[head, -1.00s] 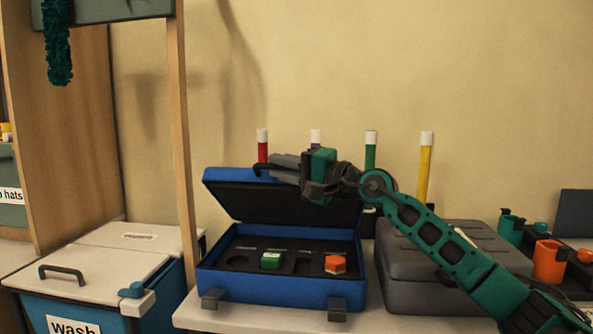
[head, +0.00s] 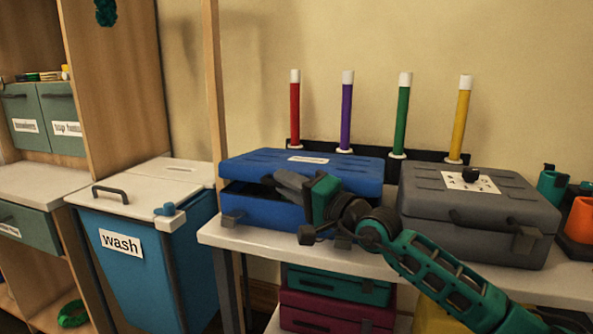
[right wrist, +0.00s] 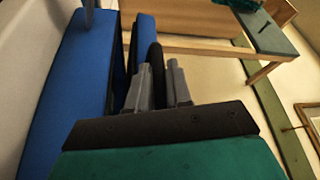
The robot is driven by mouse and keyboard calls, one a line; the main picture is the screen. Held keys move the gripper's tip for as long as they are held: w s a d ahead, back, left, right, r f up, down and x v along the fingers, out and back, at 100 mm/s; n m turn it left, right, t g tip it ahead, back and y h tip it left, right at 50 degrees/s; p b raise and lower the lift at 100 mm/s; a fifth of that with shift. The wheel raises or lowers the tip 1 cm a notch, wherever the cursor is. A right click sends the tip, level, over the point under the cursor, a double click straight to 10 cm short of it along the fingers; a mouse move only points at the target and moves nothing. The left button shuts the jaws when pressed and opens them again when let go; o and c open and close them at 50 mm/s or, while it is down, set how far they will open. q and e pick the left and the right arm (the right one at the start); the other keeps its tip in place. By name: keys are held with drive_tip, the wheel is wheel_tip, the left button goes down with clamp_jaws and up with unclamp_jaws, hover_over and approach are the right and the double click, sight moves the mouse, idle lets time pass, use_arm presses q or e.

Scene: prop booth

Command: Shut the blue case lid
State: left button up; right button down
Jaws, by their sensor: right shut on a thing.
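The blue case (head: 265,212) stands on the white table. Its lid (head: 345,170) is lowered almost flat, with a dark gap between lid and base at the front. My right gripper (head: 283,183) is at the lid's front edge, shut on a dark part of the lid. In the right wrist view, blue case parts (right wrist: 70,90) fill the left side, and a dark piece shows between the fingers (right wrist: 160,85). The inside of the case is hidden now. My left gripper is not in view.
A closed grey case (head: 480,212) stands close on the right. Red, purple, green and yellow tubes stand behind. A blue wash bin (head: 150,255) is at left, beside a wooden post (head: 213,80). An orange cup (head: 580,220) is at the far right.

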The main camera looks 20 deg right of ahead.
drive_tip(key=shift+f, duration=0.2)
drive_tip(key=c, duration=1.4)
unclamp_jaws()
drive_tip(key=v, duration=1.3)
drive_tip(key=shift+p, duration=0.3)
